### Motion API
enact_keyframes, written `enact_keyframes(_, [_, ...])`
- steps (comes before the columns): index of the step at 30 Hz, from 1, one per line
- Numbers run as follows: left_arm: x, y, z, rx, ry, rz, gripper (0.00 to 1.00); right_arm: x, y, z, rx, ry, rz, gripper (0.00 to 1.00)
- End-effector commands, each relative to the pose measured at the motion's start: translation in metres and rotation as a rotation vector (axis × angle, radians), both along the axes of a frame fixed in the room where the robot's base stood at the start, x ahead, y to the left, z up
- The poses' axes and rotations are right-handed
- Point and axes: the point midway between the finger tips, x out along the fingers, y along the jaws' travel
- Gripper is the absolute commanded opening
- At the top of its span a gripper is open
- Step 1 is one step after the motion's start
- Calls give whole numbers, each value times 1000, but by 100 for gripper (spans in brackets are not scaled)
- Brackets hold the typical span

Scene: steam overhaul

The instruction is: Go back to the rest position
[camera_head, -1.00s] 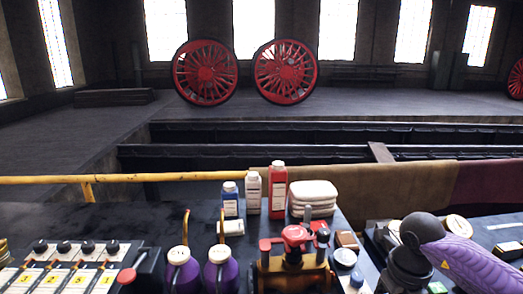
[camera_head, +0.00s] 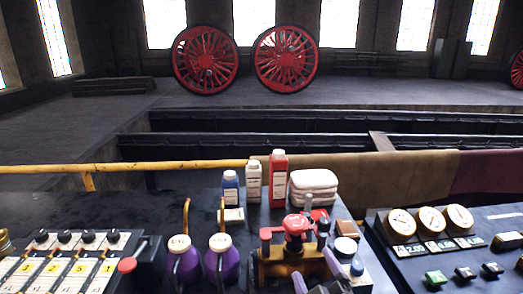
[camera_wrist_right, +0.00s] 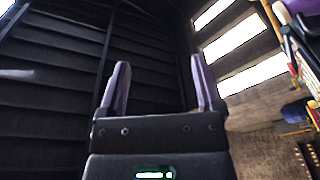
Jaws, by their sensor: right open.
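My right gripper (camera_head: 313,264) shows at the bottom edge of the head view, its two purple fingers in front of the red-and-brass valve fixture (camera_head: 290,250). In the right wrist view the gripper (camera_wrist_right: 160,72) has its fingers apart with nothing between them. It points toward the dark slatted roof (camera_wrist_right: 50,75) and bright windows (camera_wrist_right: 240,45). Whether it touches the fixture cannot be told. My left gripper is not in view.
Two purple oil cans (camera_head: 222,262), several bottles (camera_head: 278,178) and a stack of white cloths (camera_head: 313,186) stand around the fixture. A gauge panel (camera_head: 445,262) is at right, a numbered switch panel (camera_head: 70,262) at left. A yellow rail (camera_head: 150,168) runs behind.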

Motion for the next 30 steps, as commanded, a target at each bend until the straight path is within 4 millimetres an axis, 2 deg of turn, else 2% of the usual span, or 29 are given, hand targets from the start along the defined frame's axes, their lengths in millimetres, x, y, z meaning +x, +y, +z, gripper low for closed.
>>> enact_keyframes(1, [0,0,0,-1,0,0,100,-14,-21,-29,106,181,-122,85])
enact_keyframes(3, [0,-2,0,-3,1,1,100,-39,-43,-67,213,420,-260,85])
enact_keyframes(6, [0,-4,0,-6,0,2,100,-80,-58,-109,306,702,-385,85])
enact_keyframes(9, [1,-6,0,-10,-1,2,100,-124,-64,-138,367,942,-467,85])
enact_keyframes(12, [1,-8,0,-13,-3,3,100,-168,-63,-156,407,1158,-518,85])
enact_keyframes(16, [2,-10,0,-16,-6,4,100,-225,-59,-168,443,1421,-560,85])
enact_keyframes(19, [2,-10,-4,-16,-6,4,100,-216,-58,-210,427,1431,-565,85])
enact_keyframes(23, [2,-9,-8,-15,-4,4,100,-216,-58,-261,413,1455,-572,85])
enact_keyframes(26, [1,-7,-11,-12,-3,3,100,-223,-59,-305,399,1477,-577,85])
enact_keyframes(30, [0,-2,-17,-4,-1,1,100,-249,-64,-375,373,1517,-585,85])
